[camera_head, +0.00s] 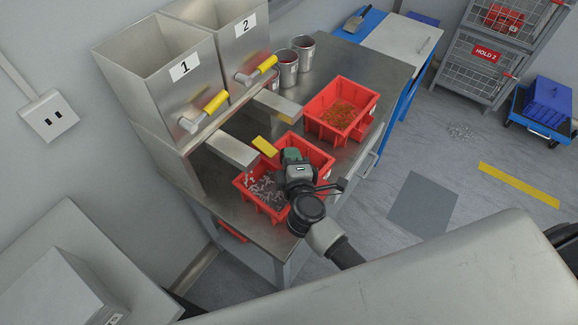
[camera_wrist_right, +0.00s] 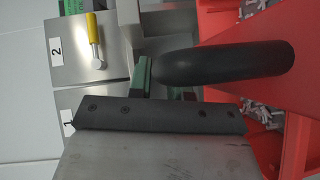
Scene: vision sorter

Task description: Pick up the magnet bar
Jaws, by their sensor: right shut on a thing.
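My right gripper (camera_head: 293,166) is over the near red bin (camera_head: 325,181), which holds several grey metal bolts (camera_head: 268,190). It is shut on a green piece, the magnet bar (camera_head: 291,155), at the bin's upper side. In the right wrist view the green bar (camera_wrist_right: 145,76) shows between a dark rounded finger and a dark screwed plate, which hide most of it. The bolts show in the bin at the right of that view. My left gripper is not in view.
Metal hoppers marked 1 (camera_head: 184,68) and 2 (camera_head: 247,24) stand behind the bins, with yellow-handled levers and chutes. A second red bin (camera_head: 361,119) holds orange-brown pieces. Two metal cups (camera_head: 287,70) stand at the back. Bench top (camera_head: 385,78) is clear at the right.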

